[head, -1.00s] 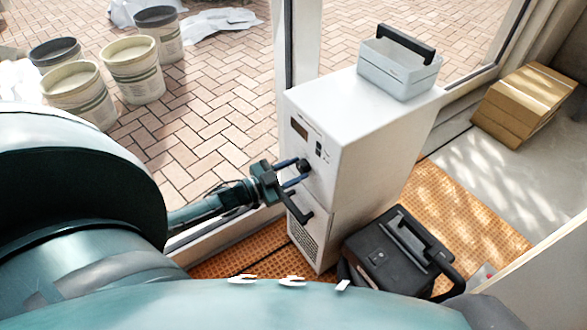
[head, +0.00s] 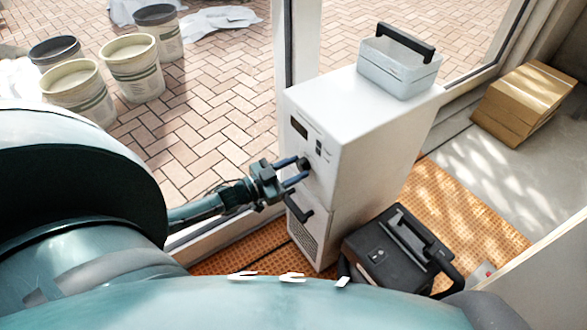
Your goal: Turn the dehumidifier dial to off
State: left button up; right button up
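The dehumidifier (head: 365,140) is a tall white cabinet standing by the window frame. Its front has a dark display, small black buttons and a round black dial (head: 304,162). A black handle (head: 298,208) and a vent grille sit lower on the front. My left gripper (head: 297,170) reaches in from the left with its two blue-tipped fingers at the dial, one above and one below it. The fingers stand apart; whether they press on the dial is too small to tell. The dial's pointer and markings cannot be read. My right gripper is not in view.
A light grey box with a black handle (head: 398,75) sits on top of the dehumidifier. A black case (head: 385,255) stands on the orange mat (head: 470,225) to its right. Cardboard boxes (head: 525,100) lie farther right. Several buckets (head: 132,68) stand on the paving beyond the window.

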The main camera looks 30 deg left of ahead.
pick_arm(q)
jog(key=o, duration=0.4)
jog(key=p+v, duration=0.2)
jog(key=v, duration=1.1)
jog(key=shift+s, duration=0.1)
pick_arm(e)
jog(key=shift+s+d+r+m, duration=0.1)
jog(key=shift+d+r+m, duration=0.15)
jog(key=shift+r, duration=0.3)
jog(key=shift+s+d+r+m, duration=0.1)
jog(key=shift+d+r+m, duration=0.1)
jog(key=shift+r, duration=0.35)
